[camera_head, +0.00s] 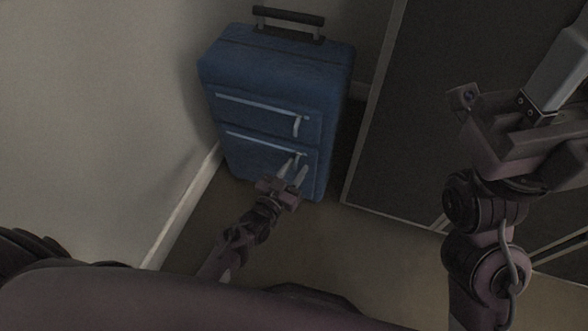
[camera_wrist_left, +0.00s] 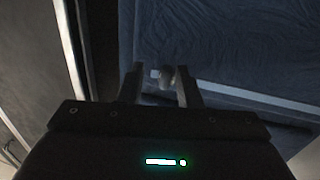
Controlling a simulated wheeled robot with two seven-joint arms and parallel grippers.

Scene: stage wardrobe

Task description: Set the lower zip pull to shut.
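A blue suitcase (camera_head: 280,75) stands upright against the wall with two pale zip lines on its front. The lower zip line (camera_head: 258,141) has its pull (camera_head: 301,156) at the right end. My left gripper (camera_head: 293,170) is at this pull, its two fingers apart. In the left wrist view the small pale pull (camera_wrist_left: 166,76) shows between the open fingertips (camera_wrist_left: 160,78); I cannot tell if either finger touches it. The upper zip pull (camera_head: 297,125) hangs at the right end of its line. My right gripper (camera_head: 562,68) is only partly seen at the right.
A dark panel (camera_head: 430,100) with a pale edge stands right of the suitcase. A wall with a white skirting board (camera_head: 185,205) is on the left. The suitcase's handle (camera_head: 288,20) is on top. Brown floor (camera_head: 330,240) in front is clear.

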